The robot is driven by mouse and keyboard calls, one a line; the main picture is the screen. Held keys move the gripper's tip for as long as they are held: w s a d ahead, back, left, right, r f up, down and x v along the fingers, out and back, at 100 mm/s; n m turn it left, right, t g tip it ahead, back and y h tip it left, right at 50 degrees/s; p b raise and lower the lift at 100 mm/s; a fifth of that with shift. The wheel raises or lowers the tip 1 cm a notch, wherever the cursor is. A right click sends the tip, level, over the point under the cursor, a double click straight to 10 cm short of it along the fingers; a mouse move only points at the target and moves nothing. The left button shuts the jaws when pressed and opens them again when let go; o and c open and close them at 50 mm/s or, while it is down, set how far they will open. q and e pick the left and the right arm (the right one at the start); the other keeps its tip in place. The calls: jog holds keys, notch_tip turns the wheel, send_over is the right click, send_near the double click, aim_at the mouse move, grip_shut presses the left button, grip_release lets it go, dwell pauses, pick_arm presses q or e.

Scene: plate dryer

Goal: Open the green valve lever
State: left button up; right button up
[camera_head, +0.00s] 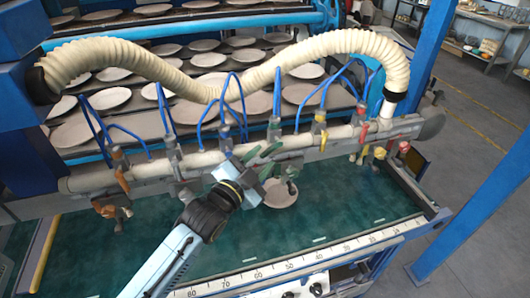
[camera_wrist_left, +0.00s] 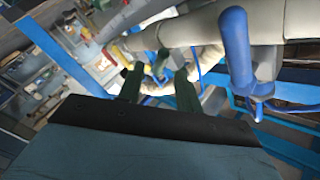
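My left gripper (camera_head: 258,163) reaches in from the bottom of the head view to the middle of the cream pipe. In the left wrist view its two dark green fingers (camera_wrist_left: 158,88) stand apart with a gap between them, and I see nothing clamped there. A green piece that looks like the green valve lever (camera_head: 272,150) shows at the pipe, right by the fingertips. The fingers are a similar green, so I cannot tell whether they touch the lever. The lever cannot be made out surely in the left wrist view. My right gripper is not in view.
A plate (camera_head: 280,199) lies on the green belt (camera_head: 340,208). A blue post (camera_head: 475,210) stands at right.

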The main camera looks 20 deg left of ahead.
aim_at(271, 149)
pick_arm(q)
jog(key=shift+x, duration=1.25)
jog(key=shift+c, duration=0.4)
grip_shut()
jog(key=shift+f, duration=0.15)
